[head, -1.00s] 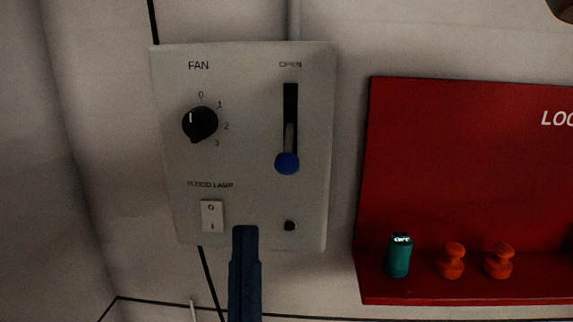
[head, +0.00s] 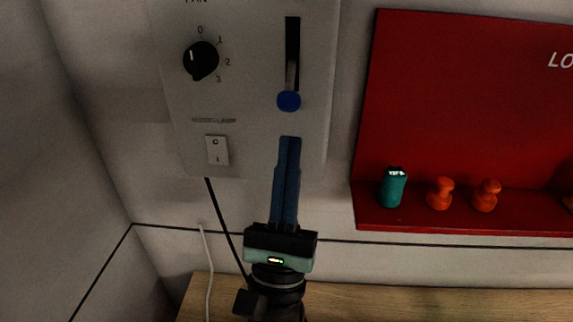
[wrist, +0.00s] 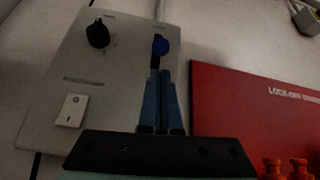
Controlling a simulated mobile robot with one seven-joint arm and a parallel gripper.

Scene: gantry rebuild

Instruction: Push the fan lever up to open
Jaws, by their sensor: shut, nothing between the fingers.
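The fan lever is a blue knob (head: 289,101) at the lower end of a dark vertical slot (head: 292,45) on the right side of the grey panel (head: 250,70). The blue knob (wrist: 160,46) also shows in the wrist view, just above my fingertips. My gripper (head: 289,140) is shut and empty, its blue fingers together and pointing up. In the head view the fingertips show a short way below the knob, roughly in line with the slot. I cannot tell how far they are from the panel face.
A black fan dial (head: 201,60) and a white rocker switch (head: 217,150) are on the panel's left side. A red board (head: 460,100) with a ledge stands to the right, holding a teal cylinder (head: 392,188) and orange knobs (head: 440,194). A wooden surface (head: 420,305) lies below.

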